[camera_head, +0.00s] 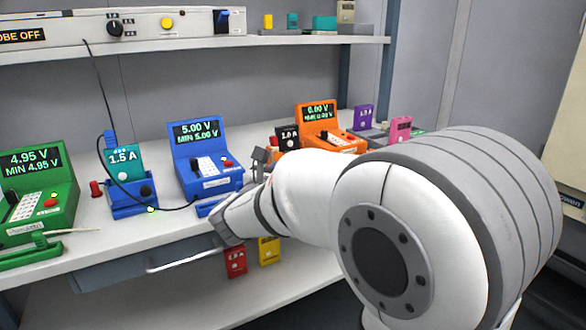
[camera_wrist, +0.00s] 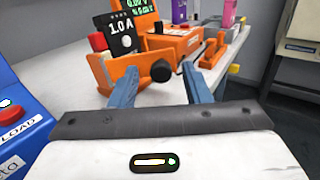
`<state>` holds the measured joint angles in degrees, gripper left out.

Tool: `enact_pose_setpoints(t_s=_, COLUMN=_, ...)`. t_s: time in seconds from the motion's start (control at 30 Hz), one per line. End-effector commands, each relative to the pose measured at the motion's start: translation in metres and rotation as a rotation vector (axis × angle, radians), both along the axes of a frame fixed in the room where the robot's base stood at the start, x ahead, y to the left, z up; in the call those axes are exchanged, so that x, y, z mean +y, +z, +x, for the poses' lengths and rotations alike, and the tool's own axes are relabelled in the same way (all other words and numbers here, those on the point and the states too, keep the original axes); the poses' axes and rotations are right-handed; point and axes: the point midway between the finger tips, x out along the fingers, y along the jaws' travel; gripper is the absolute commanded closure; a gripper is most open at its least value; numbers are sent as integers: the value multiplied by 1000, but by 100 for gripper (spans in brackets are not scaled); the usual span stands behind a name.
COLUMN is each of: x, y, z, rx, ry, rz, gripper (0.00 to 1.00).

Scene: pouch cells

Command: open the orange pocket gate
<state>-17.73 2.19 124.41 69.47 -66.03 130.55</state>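The orange tester (camera_head: 318,113) stands toward the right of the bench, its screen lit. At its left side a black 1.0 A cell (camera_head: 291,130) stands in the orange pocket; the cell (camera_wrist: 121,36) is clearer in the wrist view. The orange pocket gate (camera_wrist: 127,78) is the low front panel below the cell, beside a dark round knob (camera_wrist: 161,71). It looks upright, but a finger covers part of it. Whether a fingertip touches the gate I cannot tell.
A blue tester (camera_head: 207,155) stands left of my gripper; its edge shows in the wrist view (camera_wrist: 22,125). A purple cell (camera_head: 363,118) and a pink cell (camera_head: 400,130) stand to the right. A drawer with a pale handle (camera_head: 180,262) is below the bench edge.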

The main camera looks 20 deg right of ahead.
Motion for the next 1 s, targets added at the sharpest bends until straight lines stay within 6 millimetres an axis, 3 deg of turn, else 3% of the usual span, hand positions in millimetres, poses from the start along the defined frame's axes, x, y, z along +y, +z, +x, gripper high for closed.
enact_pose_setpoints(t_s=0.27, x=3, y=0, z=-3, rx=0, ry=0, rz=0, gripper=57)
enact_pose_setpoints(t_s=0.7, x=46, y=0, z=-50, rx=0, ry=3, rz=0, gripper=57)
enact_pose_setpoints(t_s=1.0, x=51, y=-2, z=-58, rx=0, ry=-2, rz=0, gripper=57)
